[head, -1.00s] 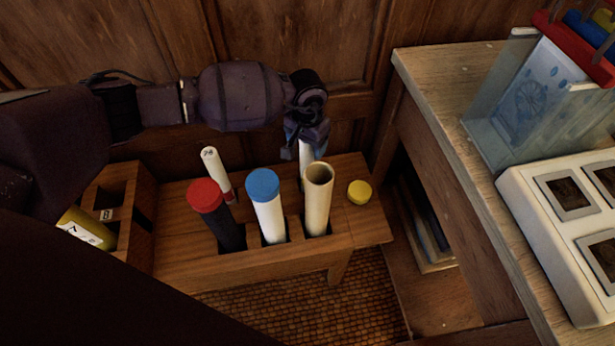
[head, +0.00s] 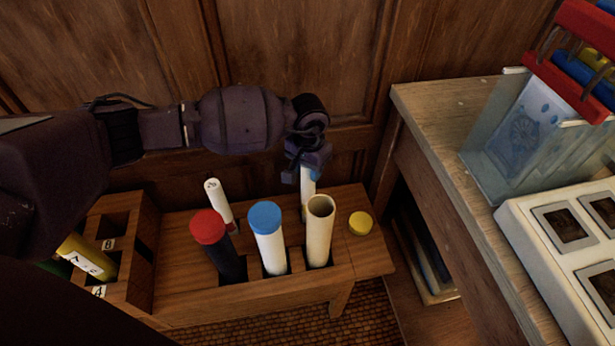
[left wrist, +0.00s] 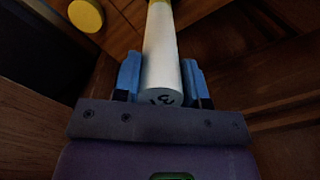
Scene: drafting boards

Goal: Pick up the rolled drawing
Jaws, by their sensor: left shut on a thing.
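A white rolled drawing (head: 309,187) stands at the back of the wooden tube rack (head: 180,290), behind an open cream tube. My left gripper (head: 309,172) is shut on its upper end from above. In the left wrist view, the roll (left wrist: 161,60) lies between the blue fingers of the left gripper (left wrist: 160,82). Its near end bears a dark mark like "31", and a yellow band shows at its far end. Its lower part is hidden behind the cream tube (head: 319,230) in the head view. My right gripper is not in view.
Beside the cream tube stand a blue-capped white tube (head: 268,245) and a red-capped black tube (head: 222,255). A thinner white roll (head: 218,202) leans behind. A yellow cap (head: 360,223) lies right. A table (head: 440,130) with a clear holder (head: 510,135) stands right; panelling closes the back.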

